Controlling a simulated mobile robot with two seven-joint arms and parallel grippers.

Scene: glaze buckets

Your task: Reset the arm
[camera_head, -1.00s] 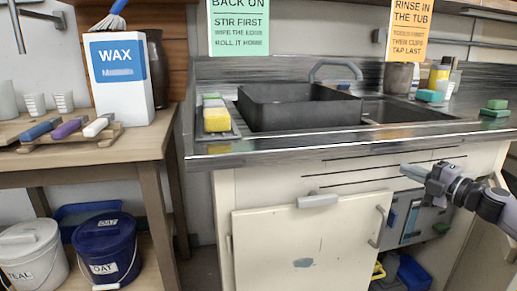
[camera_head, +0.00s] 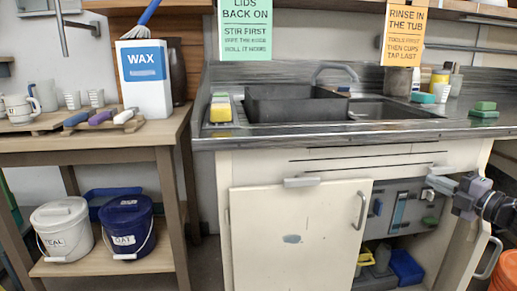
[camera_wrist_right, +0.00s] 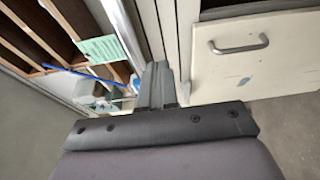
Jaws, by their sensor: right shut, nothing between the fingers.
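My right gripper (camera_head: 440,184) is at the right of the head view, in front of the open part of the cabinet under the sink. Its grey fingers point left and are closed together with nothing held. In the right wrist view the fingers (camera_wrist_right: 158,84) also show shut and empty, with a cabinet front (camera_wrist_right: 238,62) to their right. Part of my right arm shows at the right edge of the head view. My left gripper is not in view.
The sink counter (camera_head: 300,140) runs above the gripper. A cabinet door (camera_head: 290,235) with a handle is left of it. A wooden table (camera_head: 60,148) stands at the left, with a white bucket (camera_head: 65,240) and a blue bucket (camera_head: 128,240) on its lower shelf.

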